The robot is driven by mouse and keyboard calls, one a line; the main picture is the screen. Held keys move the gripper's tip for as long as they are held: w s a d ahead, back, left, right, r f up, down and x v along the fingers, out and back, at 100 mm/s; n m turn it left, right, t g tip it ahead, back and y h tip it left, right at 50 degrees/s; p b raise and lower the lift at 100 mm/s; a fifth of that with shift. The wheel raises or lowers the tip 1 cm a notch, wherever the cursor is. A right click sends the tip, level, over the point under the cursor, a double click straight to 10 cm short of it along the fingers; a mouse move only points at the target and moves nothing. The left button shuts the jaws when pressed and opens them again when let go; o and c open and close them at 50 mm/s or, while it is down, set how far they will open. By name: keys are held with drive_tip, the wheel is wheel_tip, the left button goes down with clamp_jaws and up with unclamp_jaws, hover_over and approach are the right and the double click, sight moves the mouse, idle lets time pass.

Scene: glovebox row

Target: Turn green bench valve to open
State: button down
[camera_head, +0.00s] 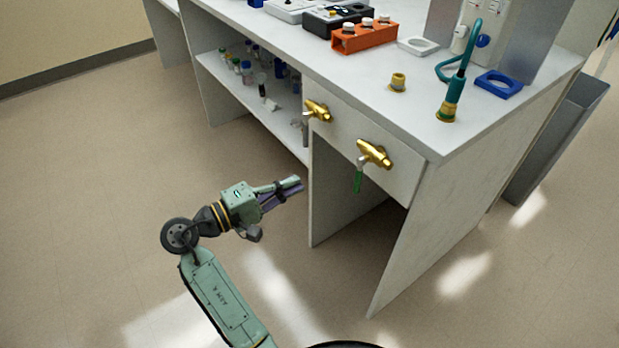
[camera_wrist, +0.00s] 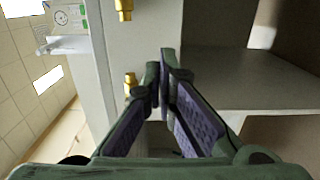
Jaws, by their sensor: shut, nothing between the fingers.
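The green bench valve is a brass valve body (camera_head: 374,153) on the bench's front panel, with a green lever (camera_head: 358,181) hanging straight down in the head view. My gripper (camera_head: 300,184) is shut and empty, to the left of the green lever and a little lower in the picture, apart from it. In the wrist view my fingertips (camera_wrist: 164,58) are together in front of the bench. Brass fittings show there at the top (camera_wrist: 123,10) and beside the left finger (camera_wrist: 131,84). No green lever can be made out in that view.
A second brass valve (camera_head: 318,110) with a grey lever sits left of the green one. The white bench top (camera_head: 425,130) carries an orange rack (camera_head: 364,38), a blue square holder (camera_head: 498,84) and a teal hose (camera_head: 454,92). Bottles stand on the lower shelf. The floor around my arm is clear.

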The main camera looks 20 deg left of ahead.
sight(358, 177)
drive_tip(key=w+d+p, duration=0.3)
drive_tip(key=w+d, duration=0.2)
drive_tip(key=d, duration=0.4)
drive_tip(key=shift+w, duration=0.15)
drive_tip(key=shift+d, duration=0.15)
